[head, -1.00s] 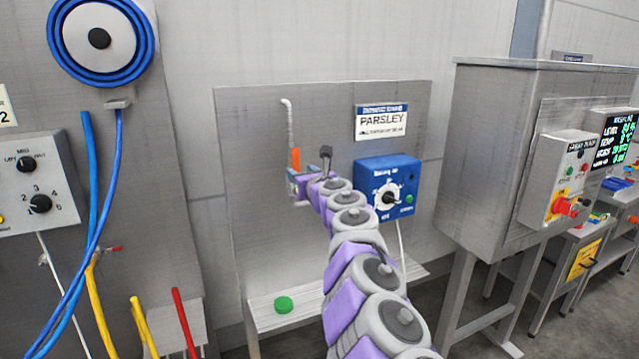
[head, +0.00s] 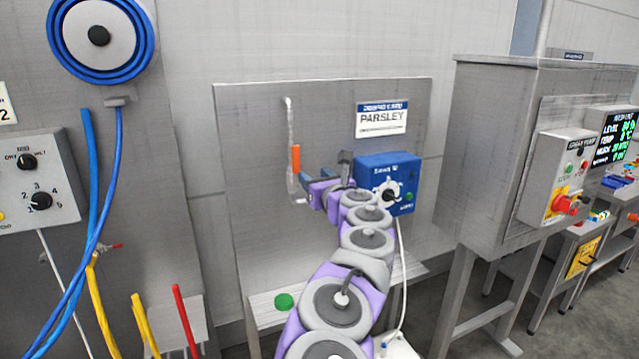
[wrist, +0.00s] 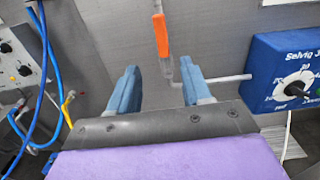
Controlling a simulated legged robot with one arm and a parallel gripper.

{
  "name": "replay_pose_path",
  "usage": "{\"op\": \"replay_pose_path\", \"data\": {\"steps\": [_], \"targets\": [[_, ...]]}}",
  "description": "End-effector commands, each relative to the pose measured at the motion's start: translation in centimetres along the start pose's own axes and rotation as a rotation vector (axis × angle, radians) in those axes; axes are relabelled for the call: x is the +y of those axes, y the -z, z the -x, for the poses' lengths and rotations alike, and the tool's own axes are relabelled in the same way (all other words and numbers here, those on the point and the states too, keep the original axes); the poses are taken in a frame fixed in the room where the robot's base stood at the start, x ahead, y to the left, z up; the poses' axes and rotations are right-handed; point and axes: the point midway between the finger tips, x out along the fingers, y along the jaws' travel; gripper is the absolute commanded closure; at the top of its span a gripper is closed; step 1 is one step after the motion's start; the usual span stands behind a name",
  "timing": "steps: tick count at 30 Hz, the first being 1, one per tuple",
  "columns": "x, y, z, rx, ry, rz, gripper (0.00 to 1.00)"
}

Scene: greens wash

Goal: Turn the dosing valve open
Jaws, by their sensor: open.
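The dosing valve's orange handle (head: 295,159) stands upright on the thin grey pipe (head: 289,115) of the panel labelled PARSLEY. In the wrist view the orange handle (wrist: 161,35) shows upright beyond the fingertips, and the pipe (wrist: 232,78) runs to the right below it. My gripper (head: 304,188) is just below and right of the handle in the head view. In the wrist view my gripper (wrist: 157,76) is open, its two blue fingers spread apart with nothing held between them. The handle appears in line with the gap, ahead of the fingers. The exact distance is unclear.
A blue dial box (head: 388,183) is mounted right of the valve, close to my arm. A green round object (head: 284,301) lies on the shelf below. Blue hoses (head: 90,210) hang at the left. A grey cabinet (head: 487,160) stands at the right.

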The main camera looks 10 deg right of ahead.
Motion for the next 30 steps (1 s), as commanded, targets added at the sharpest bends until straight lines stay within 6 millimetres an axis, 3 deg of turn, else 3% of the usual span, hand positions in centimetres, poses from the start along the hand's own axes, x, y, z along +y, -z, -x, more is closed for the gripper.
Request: {"op": "replay_pose_path", "data": {"steps": [9,22,26,30], "targets": [[0.0,0.1,2.0,0.001,-0.001,-0.001,0.51],[0.0,-0.1,2.2,-0.004,0.003,-0.007,0.51],[-1.1,-2.8,3.0,-0.060,0.071,-0.105,0.51],[-4.6,-7.8,6.3,-0.199,0.249,-0.418,0.51]]}}
